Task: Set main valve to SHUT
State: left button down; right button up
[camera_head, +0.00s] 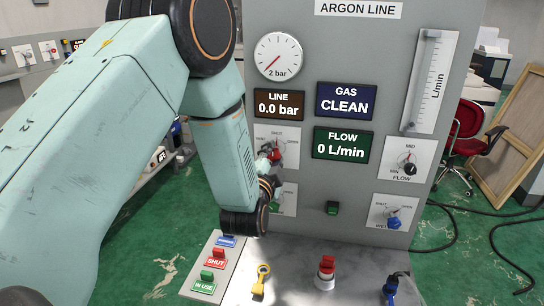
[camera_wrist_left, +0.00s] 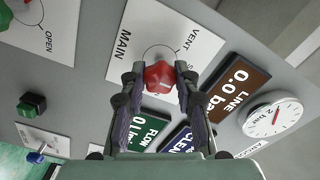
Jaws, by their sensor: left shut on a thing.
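The main valve is a red knob (camera_head: 275,154) on a white plate on the grey argon line panel. In the left wrist view the red knob (camera_wrist_left: 158,78) sits on the plate marked MAIN (camera_wrist_left: 124,42), with VENT and a partly hidden word beside it. My left gripper (camera_head: 267,168) reaches the knob from the front. Its two fingers, seen in the left wrist view (camera_wrist_left: 158,72), close on either side of the red knob. I cannot tell which mark the knob points to. The line display (camera_head: 279,104) reads 0.0 bar. My right gripper is not in view.
The panel also has a flow knob (camera_head: 408,163), a blue knob (camera_head: 394,219) and a green button (camera_head: 332,208). The bench below holds a red SHUT tag (camera_head: 217,259), a green IN USE tag (camera_head: 205,281), a yellow item (camera_head: 261,280) and a red-topped item (camera_head: 326,270).

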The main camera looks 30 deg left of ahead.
pick_arm(q)
jog(key=c, duration=1)
grip_release()
jog(key=shift+d, duration=0.1)
jog(key=shift+s, duration=0.1)
jog(key=v, duration=1.2)
